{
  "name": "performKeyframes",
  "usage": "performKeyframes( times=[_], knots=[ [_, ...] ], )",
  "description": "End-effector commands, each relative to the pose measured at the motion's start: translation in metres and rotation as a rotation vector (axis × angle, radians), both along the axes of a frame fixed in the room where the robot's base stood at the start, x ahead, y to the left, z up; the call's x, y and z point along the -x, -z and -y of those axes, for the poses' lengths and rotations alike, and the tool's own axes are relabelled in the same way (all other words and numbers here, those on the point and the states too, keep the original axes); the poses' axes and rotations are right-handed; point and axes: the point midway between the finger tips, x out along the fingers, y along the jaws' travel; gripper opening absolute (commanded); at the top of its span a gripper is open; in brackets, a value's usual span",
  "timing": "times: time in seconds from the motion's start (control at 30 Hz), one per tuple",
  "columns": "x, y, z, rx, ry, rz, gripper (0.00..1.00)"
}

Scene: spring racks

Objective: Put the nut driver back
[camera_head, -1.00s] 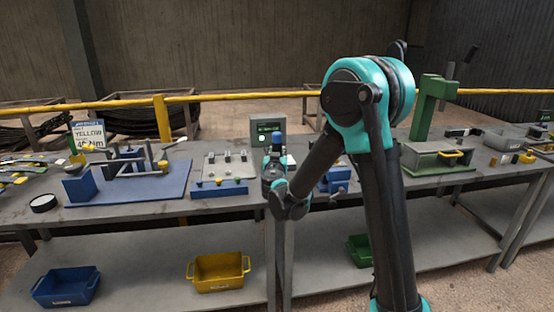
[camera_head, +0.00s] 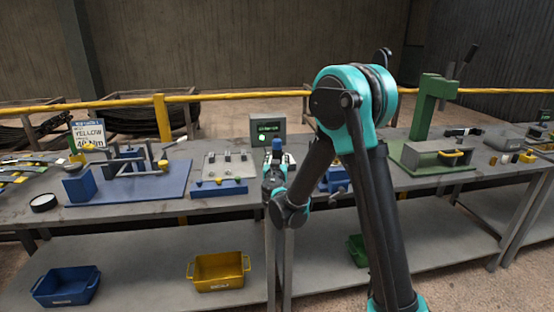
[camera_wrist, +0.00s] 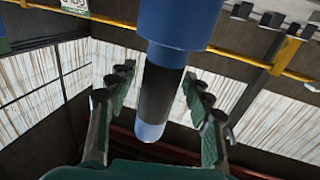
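A blue tool with a dark band and paler blue tip, apparently the nut driver (camera_wrist: 178,22), runs between my fingers in the wrist view. Its blue top (camera_head: 277,143) shows just above my gripper (camera_head: 274,172) in the head view, in front of the small display.
A grey panel with a blue base (camera_head: 220,188) is left of my gripper; a display (camera_head: 267,128) stands behind it. A blue fixture (camera_head: 338,178) and green press (camera_head: 424,110) are to the right. A yellow bin (camera_head: 219,272) and blue bin (camera_head: 66,287) sit on the lower shelf.

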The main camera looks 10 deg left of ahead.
Motion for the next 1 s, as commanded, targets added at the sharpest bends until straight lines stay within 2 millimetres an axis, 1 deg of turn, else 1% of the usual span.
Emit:
performKeyframes(
  times=[0.2, 0.27, 0.37, 0.6, 0.7, 0.8, 0.9, 1.0],
  knots=[
    [0.000, -0.003, 0.000, 0.000, 0.000, 0.000, 0.51],
    [0.006, -0.003, 0.000, 0.000, -0.001, 0.000, 0.51],
    [0.021, -0.003, 0.000, 0.000, -0.003, 0.000, 0.51],
    [0.072, -0.003, 0.002, 0.000, -0.004, 0.000, 0.51],
    [0.090, -0.003, 0.003, 0.000, -0.002, 0.000, 0.51],
    [0.104, -0.003, 0.005, 0.000, -0.002, 0.000, 0.51],
    [0.114, -0.003, 0.005, 0.000, -0.002, 0.000, 0.51],
    [0.119, -0.003, 0.005, 0.000, -0.001, 0.000, 0.51]
  ],
)
